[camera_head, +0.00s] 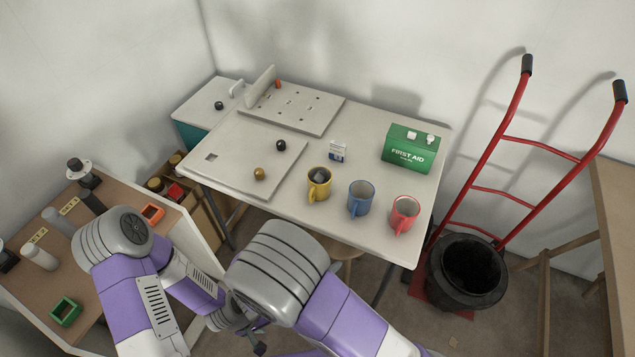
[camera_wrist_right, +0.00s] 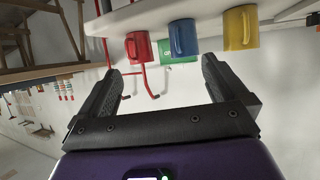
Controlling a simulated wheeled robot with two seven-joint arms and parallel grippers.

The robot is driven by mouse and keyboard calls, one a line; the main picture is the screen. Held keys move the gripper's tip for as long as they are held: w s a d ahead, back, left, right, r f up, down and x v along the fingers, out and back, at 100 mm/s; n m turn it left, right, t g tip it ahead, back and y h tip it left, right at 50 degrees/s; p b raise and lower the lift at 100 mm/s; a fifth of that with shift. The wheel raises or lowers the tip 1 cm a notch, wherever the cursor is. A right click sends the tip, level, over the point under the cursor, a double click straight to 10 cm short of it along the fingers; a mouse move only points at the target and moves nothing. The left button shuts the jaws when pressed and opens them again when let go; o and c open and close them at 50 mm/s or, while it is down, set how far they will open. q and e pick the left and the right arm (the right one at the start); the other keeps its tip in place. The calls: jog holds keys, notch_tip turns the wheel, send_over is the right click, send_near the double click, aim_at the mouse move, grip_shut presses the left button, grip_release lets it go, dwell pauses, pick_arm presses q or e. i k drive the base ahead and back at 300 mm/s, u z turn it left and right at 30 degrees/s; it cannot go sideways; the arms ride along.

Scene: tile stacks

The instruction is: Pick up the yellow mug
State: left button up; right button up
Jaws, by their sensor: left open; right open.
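The yellow mug (camera_head: 319,185) stands on the white table, left of the blue mug (camera_head: 361,199) and the red mug (camera_head: 403,214). Something dark grey shows inside it. My left gripper (camera_head: 258,340) is low in the head view, in front of the table, partly hidden by my arm; it is apart from the mugs. My right gripper (camera_wrist_right: 162,76) is open and empty in the right wrist view. That view is upside down, with the red mug (camera_wrist_right: 138,47), blue mug (camera_wrist_right: 183,38) and yellow mug (camera_wrist_right: 241,28) beyond the fingers. The right gripper is hidden in the head view.
A green first aid box (camera_head: 410,148), a small white box (camera_head: 338,151), a black knob (camera_head: 281,145) and a brass knob (camera_head: 259,174) are on the table. A red hand truck (camera_head: 487,189) and black pot (camera_head: 466,273) stand right. A brown side table (camera_head: 105,260) is left.

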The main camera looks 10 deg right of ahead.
aim_at(316, 192)
jog(key=i, duration=0.85)
